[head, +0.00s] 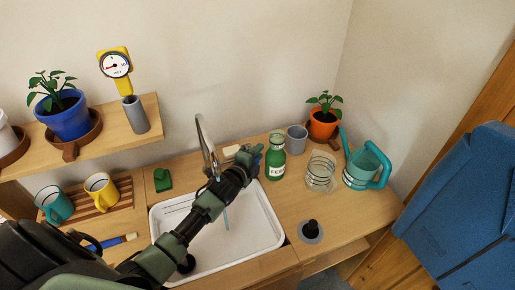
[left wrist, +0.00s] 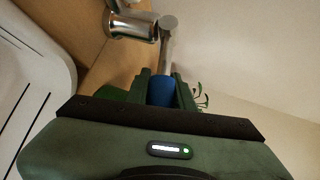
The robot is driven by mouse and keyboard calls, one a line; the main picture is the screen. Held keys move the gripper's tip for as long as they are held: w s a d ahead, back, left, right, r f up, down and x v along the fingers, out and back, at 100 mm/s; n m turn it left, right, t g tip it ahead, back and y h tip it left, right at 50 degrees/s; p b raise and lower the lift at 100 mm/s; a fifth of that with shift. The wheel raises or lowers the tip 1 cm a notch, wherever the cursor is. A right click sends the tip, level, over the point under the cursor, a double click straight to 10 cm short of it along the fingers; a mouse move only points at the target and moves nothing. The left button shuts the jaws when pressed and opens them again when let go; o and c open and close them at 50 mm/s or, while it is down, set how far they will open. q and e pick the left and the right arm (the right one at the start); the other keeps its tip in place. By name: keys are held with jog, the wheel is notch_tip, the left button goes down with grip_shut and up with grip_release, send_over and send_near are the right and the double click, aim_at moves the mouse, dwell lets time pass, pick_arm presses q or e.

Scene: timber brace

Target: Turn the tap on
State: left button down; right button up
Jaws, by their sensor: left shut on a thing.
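The chrome tap (head: 204,138) stands at the back edge of the white sink (head: 275,240), its spout arching up. In the left wrist view, its metal body (left wrist: 132,25) and lever (left wrist: 167,50) show at the top. My left gripper (head: 252,157) is beside the tap, on its right. It is shut on the blue end of the lever (left wrist: 161,91), which sits between the fingers. A thin light-blue streak (head: 226,217), which looks like running water, shows over the basin. My arm hides part of the sink and the tap's base. My right gripper is not in view.
Right of the sink are a green bottle (head: 276,160), a grey mug (head: 296,139), a glass jar (head: 320,172), an orange plant pot (head: 322,125) and a teal watering can (head: 363,167). Two mugs and a brush (head: 112,242) are on the left. A shelf (head: 87,150) overhangs there.

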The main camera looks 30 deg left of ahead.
pick_arm(q)
jog(key=c, duration=1.2)
grip_release()
jog(key=v, duration=0.7)
jog(key=shift+s+b, duration=0.35)
jog(key=shift+s, duration=0.05)
jog(key=shift+r, duration=0.1)
